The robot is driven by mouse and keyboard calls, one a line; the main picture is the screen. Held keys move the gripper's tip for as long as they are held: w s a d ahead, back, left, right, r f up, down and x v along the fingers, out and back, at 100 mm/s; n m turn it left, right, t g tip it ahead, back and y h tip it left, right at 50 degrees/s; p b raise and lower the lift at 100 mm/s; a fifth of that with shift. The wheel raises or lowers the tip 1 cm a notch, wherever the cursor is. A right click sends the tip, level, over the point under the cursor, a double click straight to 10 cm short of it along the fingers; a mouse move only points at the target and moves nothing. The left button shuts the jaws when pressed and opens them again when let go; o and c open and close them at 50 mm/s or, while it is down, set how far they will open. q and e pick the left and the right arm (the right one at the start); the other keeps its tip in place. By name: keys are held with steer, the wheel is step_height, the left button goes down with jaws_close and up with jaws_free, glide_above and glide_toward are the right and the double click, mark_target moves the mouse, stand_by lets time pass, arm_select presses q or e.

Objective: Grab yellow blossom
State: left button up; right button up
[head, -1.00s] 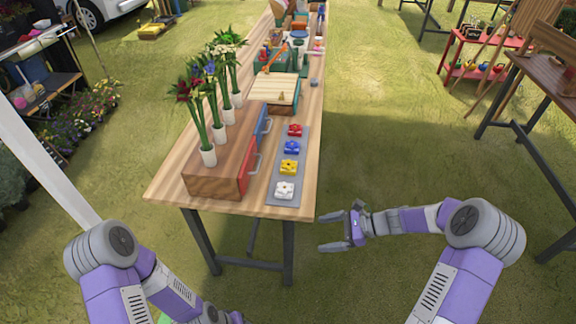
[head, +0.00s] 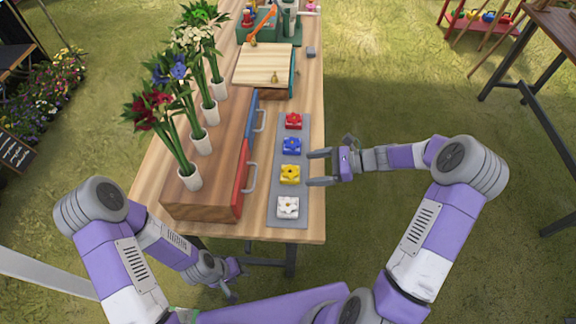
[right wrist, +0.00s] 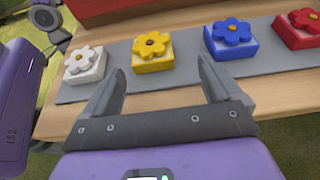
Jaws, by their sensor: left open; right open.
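The yellow blossom (head: 289,174) is a flower-topped block on a grey strip (head: 272,208) along the table's right side, between a blue blossom (head: 291,145) and a white blossom (head: 288,207). In the right wrist view the yellow blossom (right wrist: 152,52) lies ahead of and between my right gripper's fingers (right wrist: 160,82), apart from them. My right gripper (head: 320,168) is open and empty at the table's right edge, just right of the yellow blossom. My left gripper (head: 234,280) is low in front of the table, its fingers small in the view and holding nothing visible.
A red blossom (head: 293,121) is at the strip's far end. A wooden drawer box (head: 205,188) with grey handles stands left of the strip. White vases (head: 190,178) of flowers stand along its left. A board-topped box (head: 263,68) is farther back.

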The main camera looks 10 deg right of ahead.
mark_target(290, 173)
steer(key=a+b, duration=0.1)
steer(key=a, duration=0.1)
steer(key=a+f+b, duration=0.1)
steer(key=a, duration=0.2)
steer(key=shift+w+a+f, duration=0.15)
steer(key=shift+a, duration=0.2)
steer(key=shift+w+a, duration=0.1)
steer(key=shift+a, duration=0.1)
steer(key=shift+c, duration=0.4)
steer(key=c, duration=1)
